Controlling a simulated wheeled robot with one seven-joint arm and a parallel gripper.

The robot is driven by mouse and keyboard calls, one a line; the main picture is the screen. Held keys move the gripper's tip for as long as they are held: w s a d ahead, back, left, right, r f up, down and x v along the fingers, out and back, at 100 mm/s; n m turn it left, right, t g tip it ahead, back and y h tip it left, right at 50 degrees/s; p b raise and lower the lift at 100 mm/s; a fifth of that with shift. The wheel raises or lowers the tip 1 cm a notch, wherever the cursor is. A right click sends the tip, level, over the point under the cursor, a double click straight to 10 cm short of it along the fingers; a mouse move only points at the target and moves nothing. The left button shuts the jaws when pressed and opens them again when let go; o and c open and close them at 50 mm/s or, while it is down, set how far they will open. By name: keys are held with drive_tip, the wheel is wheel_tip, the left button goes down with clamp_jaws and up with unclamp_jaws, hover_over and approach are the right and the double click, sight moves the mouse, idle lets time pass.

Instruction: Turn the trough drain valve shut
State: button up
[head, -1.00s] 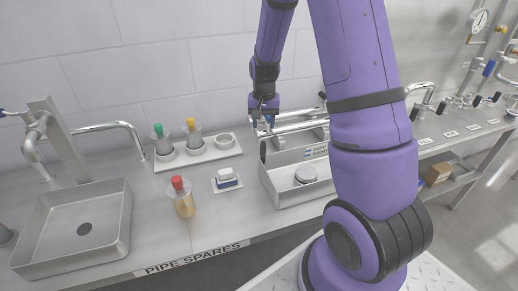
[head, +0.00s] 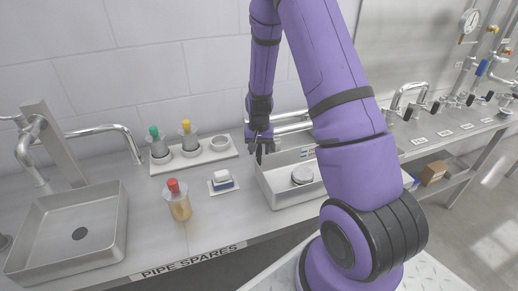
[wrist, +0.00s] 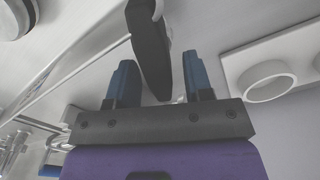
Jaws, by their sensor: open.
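My gripper (wrist: 158,62) is open, pointing down over that corner. In the wrist view the lever lies between its two blue fingers, with gaps on both sides. Whether a finger touches it cannot be told. The valve body is hidden.
A white rack (head: 223,153) with green- and yellow-capped bottles stands behind left; its empty ring shows close to the right finger in the wrist view (wrist: 267,82). A sink (head: 112,240) is far left.

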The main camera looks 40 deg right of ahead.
clamp_jaws()
drive_tip(key=m, duration=0.3)
drive_tip(key=shift+s+d, duration=0.2)
drive_tip(key=m, duration=0.4)
drive_tip(key=shift+s+d, duration=0.1)
drive_tip(key=shift+s, duration=0.15)
drive_tip(key=m, duration=0.3)
drive_tip(key=s+m, duration=0.1)
drive_tip(key=m, duration=0.2)
drive_tip(key=shift+m, duration=0.3)
idle(0.4)
